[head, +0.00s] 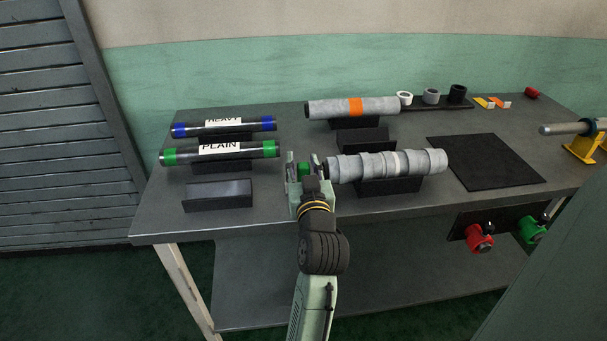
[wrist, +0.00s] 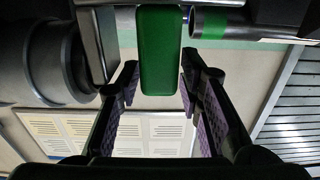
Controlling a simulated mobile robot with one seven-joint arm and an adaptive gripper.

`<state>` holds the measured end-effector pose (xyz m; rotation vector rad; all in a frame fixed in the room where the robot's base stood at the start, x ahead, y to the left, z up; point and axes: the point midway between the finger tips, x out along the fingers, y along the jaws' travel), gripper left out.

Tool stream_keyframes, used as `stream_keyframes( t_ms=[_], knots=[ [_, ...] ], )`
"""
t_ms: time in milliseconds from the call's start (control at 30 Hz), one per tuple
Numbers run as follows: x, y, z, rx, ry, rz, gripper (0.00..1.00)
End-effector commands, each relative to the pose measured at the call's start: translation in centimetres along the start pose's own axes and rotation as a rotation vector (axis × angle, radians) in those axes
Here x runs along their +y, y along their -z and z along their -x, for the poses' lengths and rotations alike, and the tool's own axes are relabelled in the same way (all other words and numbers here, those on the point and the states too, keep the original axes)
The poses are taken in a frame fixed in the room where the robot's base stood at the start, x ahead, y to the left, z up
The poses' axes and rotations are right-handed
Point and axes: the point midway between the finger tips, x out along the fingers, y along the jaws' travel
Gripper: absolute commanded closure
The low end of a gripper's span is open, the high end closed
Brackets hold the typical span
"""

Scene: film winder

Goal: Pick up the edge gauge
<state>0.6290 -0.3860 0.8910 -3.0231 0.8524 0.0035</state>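A green block (wrist: 160,50), which I take to be the edge gauge's handle, stands between my gripper's fingertips (wrist: 159,88) in the wrist view. The purple-padded fingers are apart, one on each side of it, with narrow gaps showing. In the head view my gripper (head: 304,170) is low over the middle of the table, and a bit of green (head: 304,168) shows between its fingers. The rest of the gauge is hidden by my gripper and arm.
The grey segmented roll (head: 388,166) on a dark cradle lies close right of my gripper. The green-ended PLAIN tube (head: 180,157) is close left, with the blue-ended HEAVY tube (head: 190,130) behind. A black mat (head: 487,162) lies at right; an empty cradle (head: 217,195) is front left.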

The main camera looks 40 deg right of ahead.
Motion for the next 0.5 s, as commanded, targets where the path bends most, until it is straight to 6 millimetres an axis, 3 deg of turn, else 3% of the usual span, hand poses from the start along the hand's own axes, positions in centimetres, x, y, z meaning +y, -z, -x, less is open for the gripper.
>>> stream_keyframes(
  t_ms=[167, 500],
  knots=[
    [0.03, 0.02, 0.01, 0.000, -0.001, 0.000, 0.67],
    [0.02, 0.03, 0.00, 0.000, -0.001, 0.000, 0.90]
  ],
)
